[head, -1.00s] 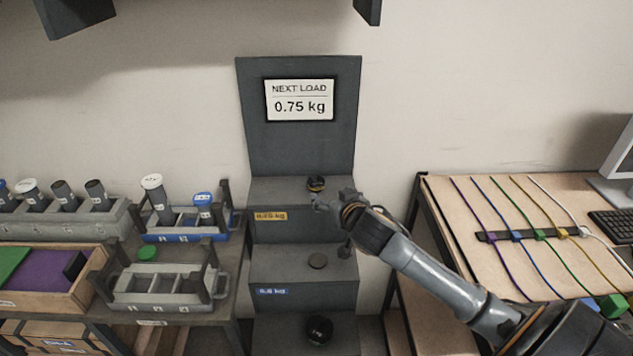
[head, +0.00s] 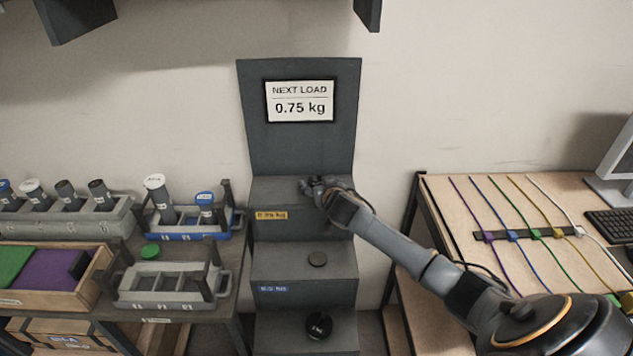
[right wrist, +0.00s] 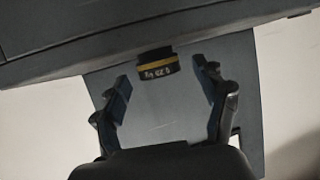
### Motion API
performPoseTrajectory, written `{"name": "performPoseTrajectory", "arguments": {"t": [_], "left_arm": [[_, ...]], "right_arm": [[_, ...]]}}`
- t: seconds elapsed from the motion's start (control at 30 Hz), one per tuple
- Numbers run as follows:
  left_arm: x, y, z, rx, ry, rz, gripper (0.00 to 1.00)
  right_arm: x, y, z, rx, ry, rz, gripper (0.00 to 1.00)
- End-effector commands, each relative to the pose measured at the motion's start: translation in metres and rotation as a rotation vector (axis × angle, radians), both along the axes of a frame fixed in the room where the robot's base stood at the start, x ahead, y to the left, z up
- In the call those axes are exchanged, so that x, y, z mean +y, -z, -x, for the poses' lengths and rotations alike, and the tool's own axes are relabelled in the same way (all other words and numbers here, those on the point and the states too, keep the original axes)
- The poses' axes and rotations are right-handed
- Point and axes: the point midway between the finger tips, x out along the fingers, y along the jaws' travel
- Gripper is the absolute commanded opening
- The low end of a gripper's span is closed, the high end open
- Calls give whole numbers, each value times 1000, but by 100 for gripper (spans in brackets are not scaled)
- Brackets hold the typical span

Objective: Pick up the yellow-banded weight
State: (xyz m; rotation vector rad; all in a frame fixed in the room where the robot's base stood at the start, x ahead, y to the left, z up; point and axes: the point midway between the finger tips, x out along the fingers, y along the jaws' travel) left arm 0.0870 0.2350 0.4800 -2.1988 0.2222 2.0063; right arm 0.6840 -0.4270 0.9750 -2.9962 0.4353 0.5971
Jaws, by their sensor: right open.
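The yellow-banded weight (right wrist: 157,62) is a short dark cylinder with a yellow band and a small white label. In the right wrist view it sits just beyond my right gripper (right wrist: 164,84), roughly between the lines of the two fingers. The fingers are spread and nothing is between them. In the head view my right gripper (head: 314,188) is over the top step (head: 276,190) of the dark stepped stand and hides the weight. My left gripper is not in view.
The stand's back panel carries a "0.75 kg" sign (head: 300,101). Racks (head: 165,283) stand on the left bench; a cable table (head: 450,205) is at right.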

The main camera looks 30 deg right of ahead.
Motion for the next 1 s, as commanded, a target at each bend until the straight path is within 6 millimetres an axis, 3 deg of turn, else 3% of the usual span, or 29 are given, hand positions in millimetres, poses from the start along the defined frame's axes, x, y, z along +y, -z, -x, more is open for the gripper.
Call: {"name": "performPoseTrajectory", "arguments": {"t": [0.37,0.7,1.0], "left_arm": [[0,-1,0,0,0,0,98],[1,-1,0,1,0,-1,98],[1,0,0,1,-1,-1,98]], "right_arm": [[-1,4,-7,1,-1,-1,70],[-2,3,-7,-1,-1,0,4],[-2,0,-7,-2,-1,0,4]]}}
